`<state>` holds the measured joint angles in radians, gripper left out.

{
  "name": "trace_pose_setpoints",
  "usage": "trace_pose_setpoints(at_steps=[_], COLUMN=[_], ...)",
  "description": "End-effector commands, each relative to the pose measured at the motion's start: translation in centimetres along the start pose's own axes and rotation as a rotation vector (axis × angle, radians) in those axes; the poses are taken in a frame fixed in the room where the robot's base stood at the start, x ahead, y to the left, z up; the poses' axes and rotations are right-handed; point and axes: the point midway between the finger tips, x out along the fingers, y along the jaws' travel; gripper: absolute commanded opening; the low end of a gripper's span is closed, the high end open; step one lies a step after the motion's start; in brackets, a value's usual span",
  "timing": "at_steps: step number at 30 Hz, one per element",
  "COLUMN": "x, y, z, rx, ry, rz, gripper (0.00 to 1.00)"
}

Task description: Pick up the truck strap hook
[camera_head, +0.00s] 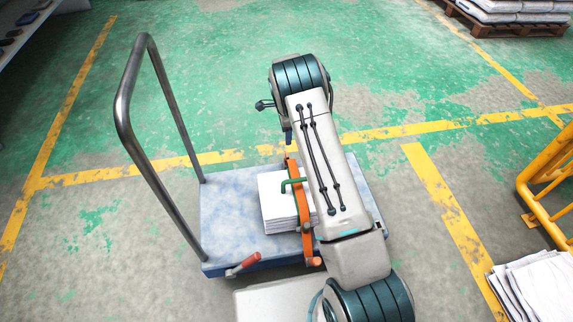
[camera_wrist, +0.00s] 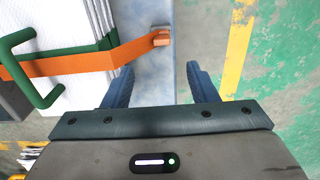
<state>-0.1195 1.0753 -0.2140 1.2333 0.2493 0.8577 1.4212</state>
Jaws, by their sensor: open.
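An orange strap (camera_head: 303,215) runs over a stack of white sheets (camera_head: 275,205) on a flat cart. In the wrist view the orange strap (camera_wrist: 90,61) ends at a small orange-brown hook (camera_wrist: 161,36) at the cart's edge. My gripper (camera_wrist: 160,68) is open, its two blue fingers spread apart with nothing between them. The hook lies just beyond the fingertips, roughly centred between them and apart from them. In the head view my gripper (camera_head: 289,137) points down close to the strap's far end; the arm hides part of the stack.
The cart's tall metal push bar (camera_head: 128,110) rises at the left. A red-handled lever (camera_head: 243,264) sits at the cart's near edge. A yellow rail (camera_head: 545,185) and paper stack (camera_head: 535,290) are at the right.

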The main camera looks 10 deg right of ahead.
Motion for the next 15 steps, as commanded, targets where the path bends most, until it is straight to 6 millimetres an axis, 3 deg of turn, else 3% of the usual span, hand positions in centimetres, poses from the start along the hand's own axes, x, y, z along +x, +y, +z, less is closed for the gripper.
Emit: trace_pose_setpoints(at_steps=[9,15], x=[6.2,8.3], y=[0.0,0.0], z=[0.0,0.0], rx=[0.002,0.001], ry=[0.000,0.000], rz=[0.002,0.001], gripper=[0.53,0.53])
